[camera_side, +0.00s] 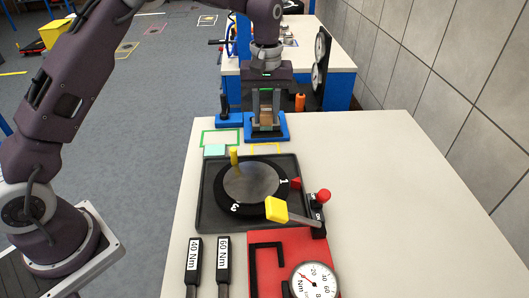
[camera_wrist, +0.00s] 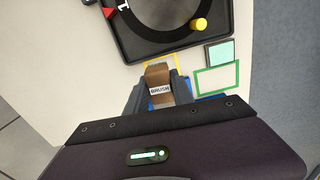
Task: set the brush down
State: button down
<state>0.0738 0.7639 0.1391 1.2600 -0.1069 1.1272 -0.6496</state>
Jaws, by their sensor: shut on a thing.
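My gripper (camera_side: 265,122) points down at the back edge of the table and is shut on the brush. The brush (camera_wrist: 159,74) is a brown block with a white label reading BRUSH, gripped between both fingers in the wrist view. In the side view the brush (camera_side: 266,117) is upright at the blue holder (camera_side: 283,135). I cannot tell whether it touches the holder's base. A yellow outline (camera_side: 254,149) and a green outline (camera_side: 203,139) are marked on the table just in front, with a teal pad (camera_side: 214,150) beside them.
A black tray (camera_side: 205,205) with a round dial and yellow peg (camera_side: 234,158) stands in front. Nearer are a yellow-handled lever (camera_side: 277,209), a red-knobbed part (camera_side: 322,196), a red board (camera_side: 300,240), a gauge (camera_side: 314,281) and two labelled tools. The table's right side is clear.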

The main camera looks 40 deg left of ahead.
aim_at(265, 151)
jog(key=shift+w+a+f+n, duration=0.4)
jog(key=shift+w+a+f, duration=0.45)
jog(key=shift+f, duration=0.05)
notch_tip(265, 151, down, 9)
jog(key=shift+r, duration=0.2)
jog(key=c, duration=1.1)
grip_release()
jog(key=shift+f, duration=0.15)
